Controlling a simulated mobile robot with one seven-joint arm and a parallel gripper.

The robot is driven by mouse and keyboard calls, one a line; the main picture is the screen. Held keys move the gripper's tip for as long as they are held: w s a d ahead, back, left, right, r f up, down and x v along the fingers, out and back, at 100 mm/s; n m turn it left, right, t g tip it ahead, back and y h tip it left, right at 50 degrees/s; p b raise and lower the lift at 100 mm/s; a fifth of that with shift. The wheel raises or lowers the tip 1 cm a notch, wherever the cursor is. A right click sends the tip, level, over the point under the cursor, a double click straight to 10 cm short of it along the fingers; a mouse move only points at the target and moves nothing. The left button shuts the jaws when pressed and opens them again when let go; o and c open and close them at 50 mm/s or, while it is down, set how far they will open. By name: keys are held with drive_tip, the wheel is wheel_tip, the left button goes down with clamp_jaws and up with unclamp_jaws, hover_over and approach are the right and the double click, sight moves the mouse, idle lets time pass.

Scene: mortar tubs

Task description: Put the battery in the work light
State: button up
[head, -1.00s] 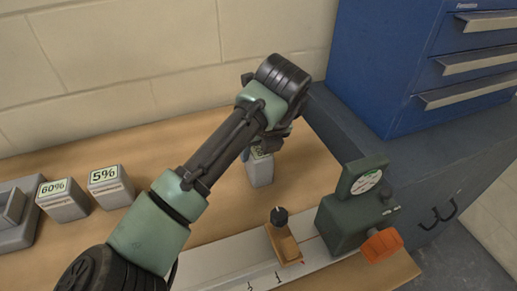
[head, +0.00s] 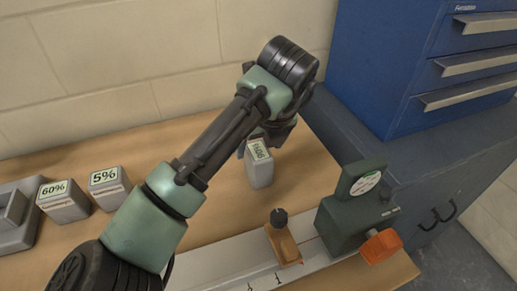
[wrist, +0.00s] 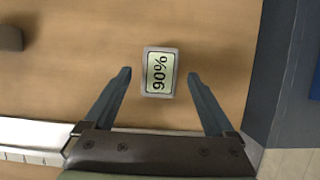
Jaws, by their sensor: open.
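A grey battery block with a 90% label stands upright on the wooden bench, in the head view (head: 259,170) and in the wrist view (wrist: 160,73). My gripper (wrist: 160,76) is open, its two fingers on either side of the 90% block with a gap at each side. In the head view my gripper (head: 268,135) is just above and behind the block, partly hidden by my arm. Two more grey blocks stand at the left, labelled 60% (head: 62,203) and 5% (head: 108,187). I cannot clearly identify a work light.
A white rail (head: 225,263) with a wooden slider (head: 284,244) runs along the front. A green dial device (head: 345,222) with an orange knob stands right. A blue drawer cabinet (head: 400,85) stands behind.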

drive_tip(key=v, duration=0.9)
drive_tip(key=shift+w, duration=0.1)
